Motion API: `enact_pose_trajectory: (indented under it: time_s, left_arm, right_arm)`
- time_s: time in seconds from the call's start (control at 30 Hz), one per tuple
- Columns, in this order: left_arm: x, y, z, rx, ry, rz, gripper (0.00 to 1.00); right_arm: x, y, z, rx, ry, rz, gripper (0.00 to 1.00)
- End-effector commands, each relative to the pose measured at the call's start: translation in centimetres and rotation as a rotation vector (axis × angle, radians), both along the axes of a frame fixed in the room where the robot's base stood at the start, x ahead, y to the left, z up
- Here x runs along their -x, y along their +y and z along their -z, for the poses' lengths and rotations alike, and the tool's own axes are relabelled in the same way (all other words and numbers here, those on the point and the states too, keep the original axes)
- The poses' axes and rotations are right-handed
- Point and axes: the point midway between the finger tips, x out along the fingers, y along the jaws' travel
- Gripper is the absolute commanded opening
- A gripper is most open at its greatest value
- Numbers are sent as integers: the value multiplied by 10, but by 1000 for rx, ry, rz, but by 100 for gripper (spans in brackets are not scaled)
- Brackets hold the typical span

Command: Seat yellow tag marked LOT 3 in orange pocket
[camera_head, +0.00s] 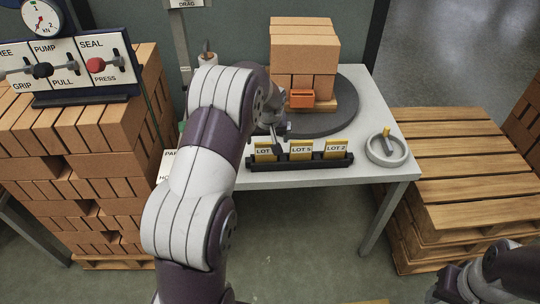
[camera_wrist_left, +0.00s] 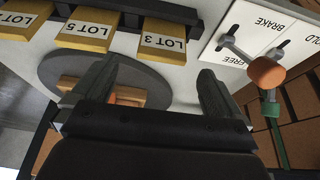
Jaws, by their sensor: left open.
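The yellow tag marked LOT 3 stands leftmost in a black rack (camera_head: 300,162); in the head view my left arm covers its number, but the tag (camera_wrist_left: 163,42) reads clearly in the left wrist view. The orange pocket (camera_head: 301,99) is on the front of a brick stack on a round dark turntable. My left gripper (camera_head: 277,135) is open and empty, just behind and above the LOT 3 tag, not touching it as far as I can tell. Its two fingers (camera_wrist_left: 155,88) are spread in the left wrist view. My right gripper (camera_head: 450,289) is partly seen at the lower right edge, jaws unclear.
Tags LOT 5 (camera_head: 301,150) and LOT 2 (camera_head: 336,149) share the rack. A round grey dish (camera_head: 386,152) with an upright stub stands right of it. A lever with an orange knob (camera_wrist_left: 267,72) is near. Brick stacks stand left, wooden pallets (camera_head: 460,165) right.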

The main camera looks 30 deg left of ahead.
Motion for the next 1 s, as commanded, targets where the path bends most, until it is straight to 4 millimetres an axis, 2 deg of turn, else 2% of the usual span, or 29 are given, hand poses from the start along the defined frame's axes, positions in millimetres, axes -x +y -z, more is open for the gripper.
enact_pose_trajectory:
  time_s: [0.33, 0.6, 0.77, 0.8, 0.83, 1.0]
  left_arm:
    - [-16, 15, 49, 0, 0, 1, 100]
    - [-18, 16, 54, -1, -2, 2, 100]
    - [-18, 16, 53, -1, -2, 2, 48]
    - [-18, 16, 54, -1, -2, 2, 35]
    - [-18, 16, 54, -1, -2, 2, 28]
    - [-18, 15, 54, 0, -1, 2, 28]
  right_arm:
    - [0, 0, -1, 0, 0, 0, 45]
    - [0, 0, -1, 0, 0, 0, 45]
    - [0, 0, -1, 0, 0, 0, 45]
    - [0, 0, -1, 0, 0, 0, 45]
    - [0, 0, -1, 0, 0, 0, 45]
    - [0, 0, -1, 0, 0, 0, 45]
